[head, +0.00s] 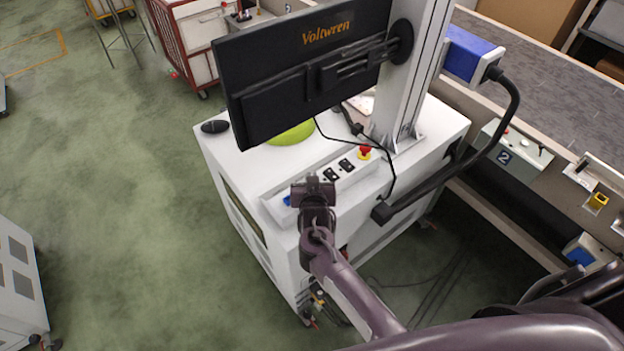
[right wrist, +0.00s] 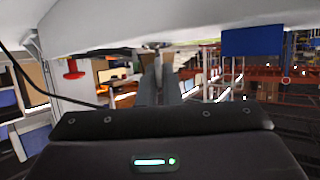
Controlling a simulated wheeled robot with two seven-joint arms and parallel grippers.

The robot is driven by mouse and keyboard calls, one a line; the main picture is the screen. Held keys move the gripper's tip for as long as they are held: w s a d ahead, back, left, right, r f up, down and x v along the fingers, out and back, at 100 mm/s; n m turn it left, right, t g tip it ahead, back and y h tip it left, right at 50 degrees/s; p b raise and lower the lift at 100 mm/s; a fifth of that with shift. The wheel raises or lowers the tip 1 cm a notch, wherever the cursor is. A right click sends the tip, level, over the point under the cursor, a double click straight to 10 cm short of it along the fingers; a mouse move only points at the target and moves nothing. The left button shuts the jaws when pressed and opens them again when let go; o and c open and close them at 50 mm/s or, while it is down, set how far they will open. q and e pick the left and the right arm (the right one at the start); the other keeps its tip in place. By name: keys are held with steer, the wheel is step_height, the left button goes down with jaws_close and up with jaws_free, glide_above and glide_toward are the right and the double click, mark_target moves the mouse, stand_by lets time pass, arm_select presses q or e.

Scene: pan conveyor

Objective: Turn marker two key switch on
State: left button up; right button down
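The white control panel (head: 345,182) lies along the near edge of the white marking machine (head: 250,165). It carries a red emergency stop (head: 364,152) on a yellow base, two black switches (head: 338,170) and a blue part at its left end. My right gripper (head: 313,190) is over the panel's left part and hides what is beneath it. In the right wrist view its narrow fingers (right wrist: 160,80) are close together. A small dark piece at their tips, against the white surface, looks like the key switch (right wrist: 156,47). The key's angle cannot be read. My left gripper is out of view.
A black monitor (head: 300,75) overhangs the machine behind the panel. A cable and thick black hose (head: 510,115) run on the right.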

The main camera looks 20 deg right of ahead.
steer(key=shift+h, duration=0.3)
steer(key=c, duration=1.6)
jaws_free()
steer(key=shift+r, duration=0.1)
